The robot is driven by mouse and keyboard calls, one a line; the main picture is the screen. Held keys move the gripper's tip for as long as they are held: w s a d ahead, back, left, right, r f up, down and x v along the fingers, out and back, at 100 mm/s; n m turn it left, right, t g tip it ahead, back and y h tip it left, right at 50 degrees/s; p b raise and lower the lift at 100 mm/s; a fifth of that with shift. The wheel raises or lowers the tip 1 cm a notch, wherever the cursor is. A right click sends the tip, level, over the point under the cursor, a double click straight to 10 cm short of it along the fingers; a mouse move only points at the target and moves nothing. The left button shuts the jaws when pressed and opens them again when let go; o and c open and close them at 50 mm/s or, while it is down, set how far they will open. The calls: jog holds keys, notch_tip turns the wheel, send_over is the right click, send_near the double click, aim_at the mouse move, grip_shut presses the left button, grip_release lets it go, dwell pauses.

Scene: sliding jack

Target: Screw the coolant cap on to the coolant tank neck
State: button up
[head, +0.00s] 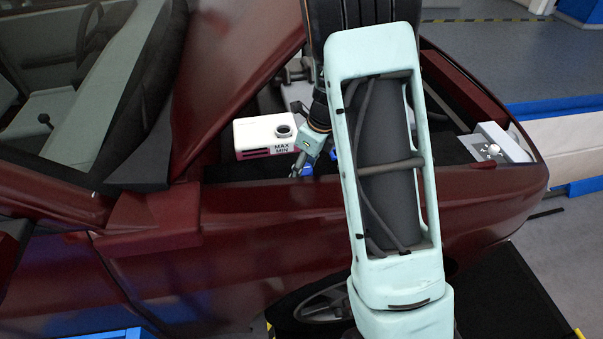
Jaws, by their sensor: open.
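The coolant tank (250,133) is a white box with a pink level band and MAX/MIN marks, in the engine bay of the dark red car. Its round neck (283,131) is on top at the right end and looks uncapped. My gripper (297,170) is just right of and in front of the tank, pointing down and left, small and partly hidden behind my arm. It is open. Small blue parts show by the fingers; I cannot tell whether they are the coolant cap or gripper parts. No coolant cap can be made out clearly.
The red fender (260,222) runs in front of the bay, and the raised hood (235,50) rises behind the tank at the left. A pale box (500,143) with a round metal knob stands at the bay's right end. My arm hides the middle of the bay.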

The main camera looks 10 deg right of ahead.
jog(key=c, duration=1.1)
jog(key=shift+r+p, duration=2.45)
jog(key=shift+r, duration=0.05)
jog(key=shift+c, duration=0.2)
